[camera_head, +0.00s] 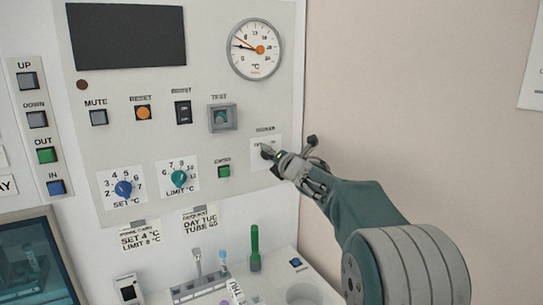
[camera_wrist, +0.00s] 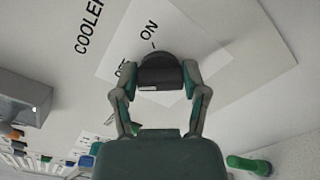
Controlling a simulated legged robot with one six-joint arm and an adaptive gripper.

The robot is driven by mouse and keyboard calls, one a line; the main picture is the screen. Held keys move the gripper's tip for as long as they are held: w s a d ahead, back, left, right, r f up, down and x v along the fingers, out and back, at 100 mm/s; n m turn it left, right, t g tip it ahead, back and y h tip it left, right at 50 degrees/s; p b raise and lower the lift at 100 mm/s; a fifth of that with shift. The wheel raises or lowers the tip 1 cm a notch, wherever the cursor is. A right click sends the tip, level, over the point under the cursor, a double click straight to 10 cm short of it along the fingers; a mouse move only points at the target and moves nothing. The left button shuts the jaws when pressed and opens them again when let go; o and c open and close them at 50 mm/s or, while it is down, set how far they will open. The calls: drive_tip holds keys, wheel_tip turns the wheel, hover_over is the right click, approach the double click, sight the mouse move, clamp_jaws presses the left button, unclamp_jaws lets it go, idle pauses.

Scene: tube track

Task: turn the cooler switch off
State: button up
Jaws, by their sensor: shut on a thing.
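The cooler switch is a black rotary knob (camera_head: 266,151) on a white plate at the lower right of the panel. In the wrist view the knob (camera_wrist: 158,68) sits between my two fingers, near the words COOLER and ON. A second word by the knob, which looks like OFF, is partly covered. My gripper (camera_head: 277,157) reaches in from the right and is shut on the knob; its fingers (camera_wrist: 163,82) touch both sides in the wrist view. I cannot tell which way the knob points.
The panel holds a TEST switch in a raised grey housing (camera_head: 222,117), a green button (camera_head: 224,171), a LIMIT dial (camera_head: 179,179) and a round gauge (camera_head: 254,49). Below is a ledge with a green tube (camera_head: 255,248). Bare wall (camera_head: 400,90) lies to the right.

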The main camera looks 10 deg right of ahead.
drive_tip(key=shift+f, duration=0.45)
drive_tip(key=o, duration=1.2)
drive_tip(key=shift+w, duration=0.1)
drive_tip(key=shift+c, duration=0.2)
drive_tip(key=shift+a+r, duration=0.1)
drive_tip(key=shift+r, duration=0.15)
drive_tip(key=v, duration=1.2)
